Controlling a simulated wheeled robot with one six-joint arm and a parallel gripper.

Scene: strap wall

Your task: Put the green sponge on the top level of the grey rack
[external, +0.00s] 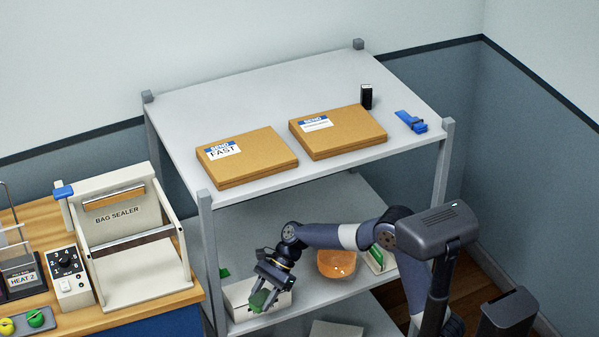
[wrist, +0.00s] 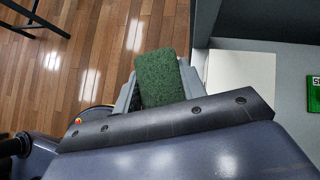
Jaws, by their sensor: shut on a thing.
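The green sponge (external: 259,301) is held in my gripper (external: 268,286), which is shut on it. In the wrist view the sponge (wrist: 164,76) sticks out from between the fingers, with wooden floor beyond it. In the external view my gripper is at the front of the middle level of the grey rack, below the top level (external: 259,92), by a white box (external: 237,298). The top level has bare room at the back and the front right.
Two flat cardboard boxes (external: 247,157) (external: 338,132) lie along the front of the top level. A black upright item (external: 366,96) and a blue item (external: 411,121) stand at its right. An orange bowl (external: 336,263) sits on the middle level. A bag sealer (external: 130,240) stands left.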

